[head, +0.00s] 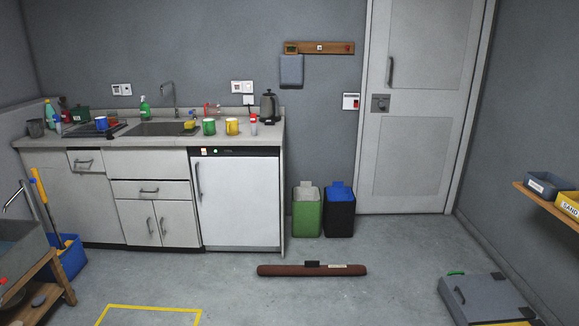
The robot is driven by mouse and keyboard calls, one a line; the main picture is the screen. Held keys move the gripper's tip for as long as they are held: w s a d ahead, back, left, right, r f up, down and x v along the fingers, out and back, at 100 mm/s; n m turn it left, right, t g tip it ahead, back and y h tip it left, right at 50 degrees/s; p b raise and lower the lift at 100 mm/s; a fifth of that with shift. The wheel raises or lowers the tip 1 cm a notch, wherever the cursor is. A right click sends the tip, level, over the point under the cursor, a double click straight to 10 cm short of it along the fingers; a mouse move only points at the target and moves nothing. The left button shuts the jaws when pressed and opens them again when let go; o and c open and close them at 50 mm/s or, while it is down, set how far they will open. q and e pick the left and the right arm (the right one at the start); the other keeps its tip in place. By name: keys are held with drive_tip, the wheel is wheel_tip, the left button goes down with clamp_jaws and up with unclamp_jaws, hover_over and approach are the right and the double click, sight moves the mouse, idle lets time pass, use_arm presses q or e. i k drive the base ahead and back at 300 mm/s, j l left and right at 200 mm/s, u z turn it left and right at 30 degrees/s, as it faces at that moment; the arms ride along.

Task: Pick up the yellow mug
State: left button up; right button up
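The yellow mug (232,127) stands upright on the kitchen counter (165,141), to the right of the sink. A green mug (209,127) stands just to its left. A small red-and-white item (254,125) stands just to its right. A blue mug (101,123) is further left, by the dark drying rack. Neither of my grippers shows in the head view.
A dark kettle (269,107) stands at the counter's right end. On the floor are a red-brown roll (312,270), a green bin (306,212), a blue-topped bin (339,214) and a grey case (487,299). Open floor lies before the white appliance (237,203).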

sight(232, 124)
drive_tip(key=i, duration=3.85)
drive_tip(key=u, duration=0.35)
